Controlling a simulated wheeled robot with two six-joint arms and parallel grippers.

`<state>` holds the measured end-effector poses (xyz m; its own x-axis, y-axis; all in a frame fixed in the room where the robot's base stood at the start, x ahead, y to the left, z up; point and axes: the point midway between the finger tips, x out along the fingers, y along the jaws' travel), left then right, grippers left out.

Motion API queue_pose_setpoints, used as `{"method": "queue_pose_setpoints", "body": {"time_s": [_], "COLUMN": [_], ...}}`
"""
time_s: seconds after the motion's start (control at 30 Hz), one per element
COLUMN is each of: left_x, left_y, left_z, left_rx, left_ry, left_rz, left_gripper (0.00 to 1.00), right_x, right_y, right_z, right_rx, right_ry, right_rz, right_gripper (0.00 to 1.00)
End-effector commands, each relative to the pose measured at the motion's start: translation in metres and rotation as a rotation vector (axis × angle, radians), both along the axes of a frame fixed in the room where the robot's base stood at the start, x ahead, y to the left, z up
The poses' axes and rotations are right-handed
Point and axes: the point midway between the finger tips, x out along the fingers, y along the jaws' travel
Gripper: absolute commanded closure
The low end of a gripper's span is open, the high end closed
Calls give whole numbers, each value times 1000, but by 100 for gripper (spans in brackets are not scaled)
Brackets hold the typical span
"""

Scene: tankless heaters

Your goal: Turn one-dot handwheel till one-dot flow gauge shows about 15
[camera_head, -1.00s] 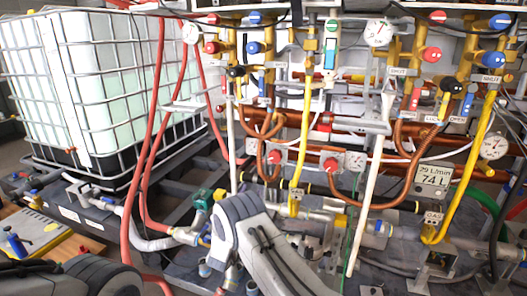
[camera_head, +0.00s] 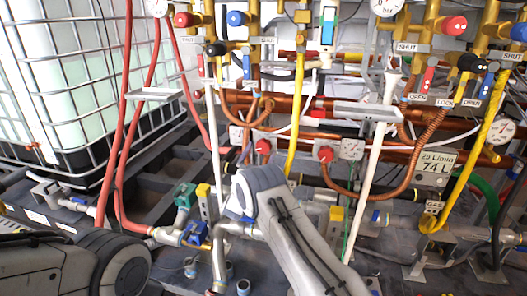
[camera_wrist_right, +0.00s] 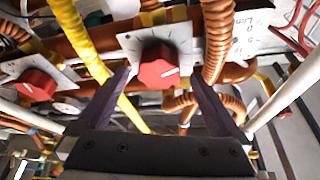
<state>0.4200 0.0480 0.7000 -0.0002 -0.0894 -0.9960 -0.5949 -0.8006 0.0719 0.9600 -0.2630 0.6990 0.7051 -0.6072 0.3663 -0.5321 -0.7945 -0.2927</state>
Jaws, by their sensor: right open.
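Two red handwheels sit low on the pipework, a left one (camera_head: 263,146) and a right one (camera_head: 326,154). Small round gauges stand beside them, a left gauge (camera_head: 235,135) and a right gauge (camera_head: 352,149). Their needles and dot marks are too small to read. In the right wrist view, my right gripper (camera_wrist_right: 160,75) is open, with its dark fingers apart below and to either side of a red handwheel (camera_wrist_right: 160,65) with a white line. Another red handwheel (camera_wrist_right: 35,85) is at left. In the head view my right forearm shows, its fingers hidden. My left gripper is out of view.
A yellow hose (camera_head: 297,110) hangs between the handwheels, and a corrugated copper hose (camera_head: 425,150) runs to their right. A display (camera_head: 433,168) reads 29 L/min and 74 L. White posts (camera_head: 372,170) and red hoses (camera_head: 122,130) stand around. A caged tank (camera_head: 60,80) is at left.

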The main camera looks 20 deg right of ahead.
Motion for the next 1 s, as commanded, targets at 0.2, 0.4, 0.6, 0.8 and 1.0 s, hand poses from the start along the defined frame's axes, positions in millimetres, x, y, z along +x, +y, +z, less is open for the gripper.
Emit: {"method": "queue_pose_setpoints", "body": {"time_s": [0.2, 0.4, 0.6, 0.8, 1.0], "left_x": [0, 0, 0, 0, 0], "left_y": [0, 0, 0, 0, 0], "left_z": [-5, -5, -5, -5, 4], "left_rx": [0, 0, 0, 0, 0], "left_ry": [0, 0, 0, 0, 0], "left_rz": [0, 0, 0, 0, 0], "left_gripper": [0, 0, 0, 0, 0], "right_x": [14, 16, 15, 15, 14], "right_y": [-14, -16, -18, -18, -20], "right_z": [7, 8, 8, 8, 10], "right_rx": [0, 0, -1, -3, -171], "right_ry": [-1, 1, 0, 2, 119], "right_rz": [-2, -2, -4, -5, -6], "right_gripper": [0, 0, 34, 85, 85]}}
